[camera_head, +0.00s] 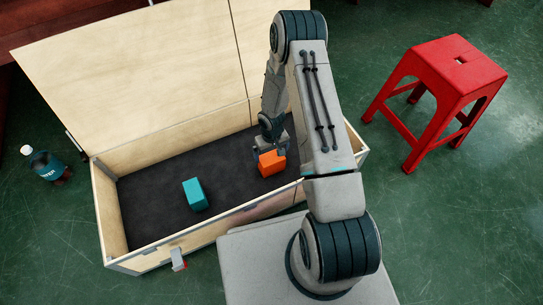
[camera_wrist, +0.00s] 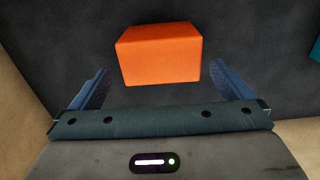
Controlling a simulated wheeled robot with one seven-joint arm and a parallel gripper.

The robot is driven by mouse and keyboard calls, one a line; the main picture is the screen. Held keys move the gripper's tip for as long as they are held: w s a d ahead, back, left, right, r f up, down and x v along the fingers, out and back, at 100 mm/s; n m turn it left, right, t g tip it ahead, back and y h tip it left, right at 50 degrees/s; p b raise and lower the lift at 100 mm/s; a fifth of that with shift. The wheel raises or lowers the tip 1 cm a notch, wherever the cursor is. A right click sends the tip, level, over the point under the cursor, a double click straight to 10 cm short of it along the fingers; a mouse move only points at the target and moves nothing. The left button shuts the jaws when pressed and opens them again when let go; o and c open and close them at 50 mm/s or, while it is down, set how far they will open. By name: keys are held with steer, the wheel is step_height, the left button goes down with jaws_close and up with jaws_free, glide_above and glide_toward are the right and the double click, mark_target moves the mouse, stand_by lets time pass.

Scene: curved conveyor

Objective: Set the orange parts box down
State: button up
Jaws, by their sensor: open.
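The orange parts box (camera_head: 271,163) rests on the dark floor of an open wooden case, toward its right end. In the wrist view the orange box (camera_wrist: 159,55) lies ahead of my gripper, between the lines of its two fingers. My gripper (camera_wrist: 163,88) is open, with one blue finger on each side and a gap to the box on both sides. In the head view my gripper (camera_head: 268,150) is right at the box, and its fingers are partly hidden.
The wooden case (camera_head: 105,220) has its lid (camera_head: 140,70) raised at the back. A teal box (camera_head: 195,194) sits inside toward the left, with bare floor between the boxes. A red stool (camera_head: 450,75) stands to the right and a bottle (camera_head: 46,165) to the left.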

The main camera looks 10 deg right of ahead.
step_height(320, 180, up, 4)
steer(key=shift+r+p, duration=0.1)
steer(key=shift+p, duration=0.35)
steer(key=s+d+r+m+h, duration=0.1)
steer(key=s+r, duration=0.1)
steer(key=r, duration=1)
steer(key=s+d+r, duration=0.1)
steer(key=r, duration=1)
steer(key=s+a+r+m+t+y, duration=0.1)
steer(key=s+a+r, duration=0.1)
steer(key=s+r, duration=1.4)
steer(key=shift+s+a, duration=0.25)
steer(key=shift+s, duration=0.75)
steer(key=shift+c, duration=0.3)
